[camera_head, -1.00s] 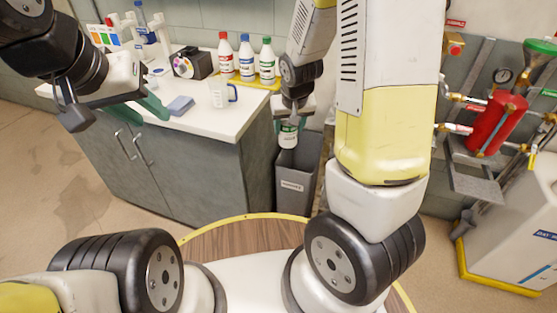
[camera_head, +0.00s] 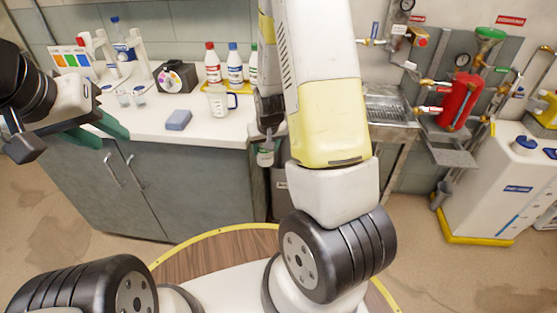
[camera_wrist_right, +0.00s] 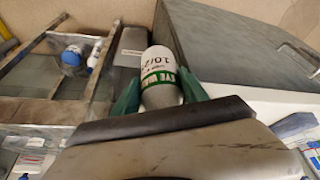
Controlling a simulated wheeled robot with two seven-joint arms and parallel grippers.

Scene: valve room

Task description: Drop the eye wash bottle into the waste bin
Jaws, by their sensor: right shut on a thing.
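The eye wash bottle (camera_head: 265,157), white with a green label band, hangs below my right gripper (camera_head: 266,143). The right wrist view shows the bottle (camera_wrist_right: 162,80) between the gripper's two green fingers (camera_wrist_right: 160,95), shut on it. The grey waste bin (camera_head: 282,202) stands on the floor beside the cabinet, mostly hidden behind my right arm. In the right wrist view the bin (camera_wrist_right: 131,60) shows just beyond and left of the bottle. I cannot tell whether the bottle is over its opening. My left gripper (camera_head: 100,132) has its green fingers apart and is empty, before the cabinet.
The white counter (camera_head: 150,125) carries a blue sponge (camera_head: 178,120), a measuring jug (camera_head: 218,103) and several capped bottles. The grey cabinet (camera_head: 190,190) borders the bin's left. A metal sink (camera_head: 388,110) and a red cylinder (camera_head: 460,100) are at right.

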